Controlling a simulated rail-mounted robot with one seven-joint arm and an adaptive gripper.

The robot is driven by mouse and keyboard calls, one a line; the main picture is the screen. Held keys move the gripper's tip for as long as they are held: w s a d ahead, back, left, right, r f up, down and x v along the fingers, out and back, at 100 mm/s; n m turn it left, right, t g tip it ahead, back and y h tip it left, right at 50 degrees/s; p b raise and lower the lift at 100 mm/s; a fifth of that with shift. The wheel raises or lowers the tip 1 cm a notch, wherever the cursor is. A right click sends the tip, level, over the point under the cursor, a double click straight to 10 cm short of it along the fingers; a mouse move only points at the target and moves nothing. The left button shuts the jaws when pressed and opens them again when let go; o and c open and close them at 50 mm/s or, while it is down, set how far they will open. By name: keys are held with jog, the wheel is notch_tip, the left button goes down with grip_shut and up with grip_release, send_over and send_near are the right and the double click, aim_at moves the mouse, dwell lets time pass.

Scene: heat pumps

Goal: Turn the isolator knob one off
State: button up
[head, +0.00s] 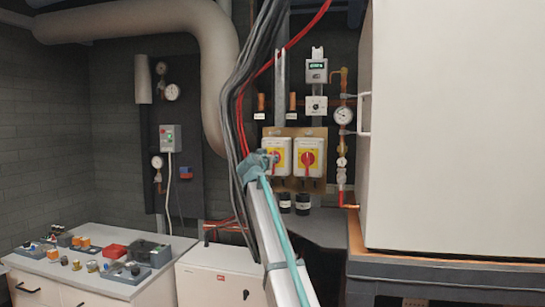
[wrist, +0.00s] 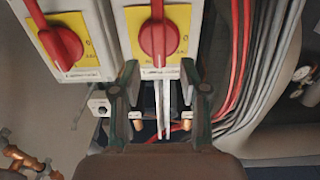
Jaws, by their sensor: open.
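Two isolators with red knobs on yellow plates are mounted side by side on the wall. The left isolator (head: 278,146) is partly covered by my gripper (head: 266,160) in the head view; the right isolator (head: 309,145) shows its red knob (head: 308,159) clearly. The wrist view is turned over, so the left isolator's red knob (wrist: 158,40) appears at top centre, its grip roughly vertical. The other red knob (wrist: 61,46) is at upper left. My gripper (wrist: 159,74) is open and empty, its fingertips below the centre knob in that view. Contact cannot be told.
Black and red cables (head: 244,110) hang just left of the isolators. A large white cabinet (head: 455,130) stands at right, with a gauge and copper pipe (head: 343,116) beside it. A white box (head: 225,275) stands below. A counter (head: 75,270) with loose parts is at lower left.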

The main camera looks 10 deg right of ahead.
jog(key=p+x, duration=0.1)
jog(key=x, duration=0.4)
jog(key=shift+d, duration=0.1)
jog(key=shift+c, duration=0.2)
grip_shut()
